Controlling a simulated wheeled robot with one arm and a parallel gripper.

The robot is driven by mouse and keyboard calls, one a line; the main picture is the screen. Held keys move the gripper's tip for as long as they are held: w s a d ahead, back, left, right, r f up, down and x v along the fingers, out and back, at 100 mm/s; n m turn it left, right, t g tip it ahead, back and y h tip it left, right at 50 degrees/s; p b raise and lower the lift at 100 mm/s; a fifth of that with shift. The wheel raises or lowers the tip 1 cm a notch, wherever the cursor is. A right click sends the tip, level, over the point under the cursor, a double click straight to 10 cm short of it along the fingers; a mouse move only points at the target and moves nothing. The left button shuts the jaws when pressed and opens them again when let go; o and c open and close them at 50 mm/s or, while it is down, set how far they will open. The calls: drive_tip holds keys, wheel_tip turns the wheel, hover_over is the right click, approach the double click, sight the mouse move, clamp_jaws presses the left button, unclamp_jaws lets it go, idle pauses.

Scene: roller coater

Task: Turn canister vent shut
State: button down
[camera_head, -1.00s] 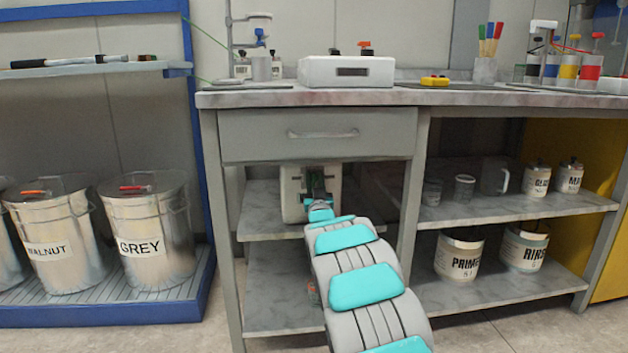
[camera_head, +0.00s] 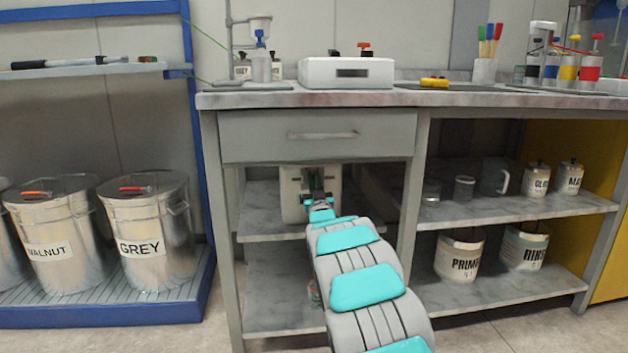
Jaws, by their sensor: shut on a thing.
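An off-white boxy canister (camera_head: 292,193) stands on the upper shelf under the drawer, in the head view. My gripper (camera_head: 319,199) is at its front face, at the end of my arm reaching in from the front. The two fingers sit side by side and are shut on a small part at the canister's front, which I take to be the vent. The fingers and wrist hide most of that part, so its angle cannot be made out.
The drawer (camera_head: 318,136) and bench top (camera_head: 440,97) are close above my gripper. A grey bench leg (camera_head: 411,190) stands to the right. The shelf (camera_head: 262,222) has bare room left of the canister. Labelled buckets (camera_head: 153,245) stand farther left.

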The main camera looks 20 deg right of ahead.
drive_tip(key=n+y, duration=0.2)
drive_tip(key=n, duration=0.3)
drive_tip(key=n+g+y, duration=0.1)
drive_tip(key=n+y, duration=0.1)
drive_tip(key=n, duration=0.4)
drive_tip(key=f+n+g+y, duration=0.1)
drive_tip(key=n+y, duration=0.2)
drive_tip(key=n, duration=0.3)
drive_tip(key=shift+w+a, duration=0.1)
drive_tip(key=shift+a, duration=0.15)
drive_tip(key=shift+f+n+g+y+p, duration=0.15)
drive_tip(key=shift+n+g+p, duration=0.25)
drive_tip(key=shift+n, duration=0.7)
drive_tip(key=shift+f+n+g+y+p, duration=0.2)
drive_tip(key=shift+n+g, duration=0.3)
drive_tip(key=shift+n, duration=0.6)
drive_tip(key=shift+r, duration=0.1)
drive_tip(key=c, duration=0.9)
unclamp_jaws()
drive_tip(key=shift+d, duration=0.1)
